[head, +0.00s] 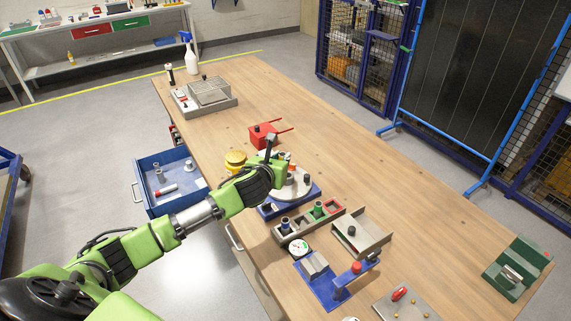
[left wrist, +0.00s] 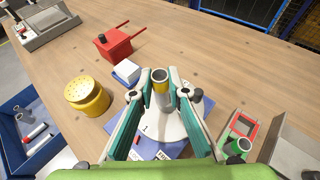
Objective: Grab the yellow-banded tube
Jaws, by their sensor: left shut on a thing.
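The yellow-banded tube (left wrist: 161,87) is grey with an open top and a yellow band near its rim. In the left wrist view it stands upright between the fingers of my left gripper (left wrist: 160,92), which is shut on it. Behind and below it is the round pale disc (left wrist: 163,124) of the rotary jig, on a blue base (head: 268,211). Whether the tube's foot touches the disc, I cannot tell. In the head view my left gripper (head: 277,163) is over the disc and my arm hides part of the jig. My right gripper does not show.
A yellow perforated pot (left wrist: 87,96), a red box (head: 262,134) and a white-and-blue block (left wrist: 127,72) stand close by. A tray with a green-banded tube (head: 318,211) is in front. An open blue drawer (head: 150,164) juts out at left. The table's far right is mostly clear.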

